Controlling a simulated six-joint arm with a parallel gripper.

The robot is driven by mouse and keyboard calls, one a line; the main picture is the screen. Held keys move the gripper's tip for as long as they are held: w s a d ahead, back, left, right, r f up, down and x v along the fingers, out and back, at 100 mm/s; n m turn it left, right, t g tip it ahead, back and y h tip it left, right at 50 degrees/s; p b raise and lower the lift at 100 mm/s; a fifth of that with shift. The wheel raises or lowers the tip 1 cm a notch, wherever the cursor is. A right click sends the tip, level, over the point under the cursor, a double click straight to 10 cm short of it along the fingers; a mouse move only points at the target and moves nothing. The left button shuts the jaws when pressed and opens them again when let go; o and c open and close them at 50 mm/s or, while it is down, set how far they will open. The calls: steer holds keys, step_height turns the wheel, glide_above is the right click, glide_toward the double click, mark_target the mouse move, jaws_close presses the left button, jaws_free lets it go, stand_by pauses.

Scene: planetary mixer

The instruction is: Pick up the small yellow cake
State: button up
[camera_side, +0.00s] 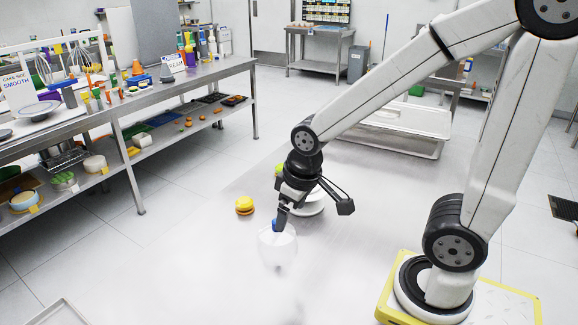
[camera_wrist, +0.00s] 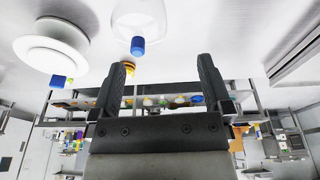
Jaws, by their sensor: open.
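The small yellow cake (camera_side: 245,205), with a darker band around its middle, sits on the white table left of my gripper (camera_side: 281,218) in the side view. In the wrist view a small part of the cake (camera_wrist: 130,69) shows beside the left finger, which hides some of it. My gripper (camera_wrist: 164,68) is open, with nothing between its fingers in the wrist view. It is apart from the cake, above the table and close to a clear glass dome or bowl (camera_side: 277,250). A blue piece (camera_side: 275,226) shows at the glass's top.
A white plate or stand (camera_side: 310,209) is right behind my gripper. A yellow-green item (camera_side: 279,168) is partly hidden behind the arm. A large metal tray (camera_side: 395,130) lies at the back. The table left and in front of the cake is clear. A shelf bench (camera_side: 170,90) runs along the left.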

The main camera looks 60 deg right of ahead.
steer(key=w+d+n+g+h, duration=0.2)
steer(key=w+n+h, duration=0.55)
steer(key=w, duration=0.45)
steer(key=w+d+n+g+h, duration=0.25)
steer(key=w+n+h, duration=0.35)
steer(key=w+n, duration=0.45)
steer(key=m, duration=0.1)
glide_toward(243, 201)
steer(key=shift+s+d+f+t, duration=0.15)
steer(key=shift+d+f+t, duration=0.1)
steer(key=shift+d, duration=0.35)
steer(key=shift+s+d+f+t, duration=0.15)
steer(key=shift+d+t, duration=0.05)
steer(key=shift+d, duration=0.45)
steer(key=shift+f, duration=0.35)
steer(key=shift+x, duration=3.9)
steer(key=shift+r, duration=0.15)
steer(key=c, duration=1.2)
steer(key=shift+r, duration=0.1)
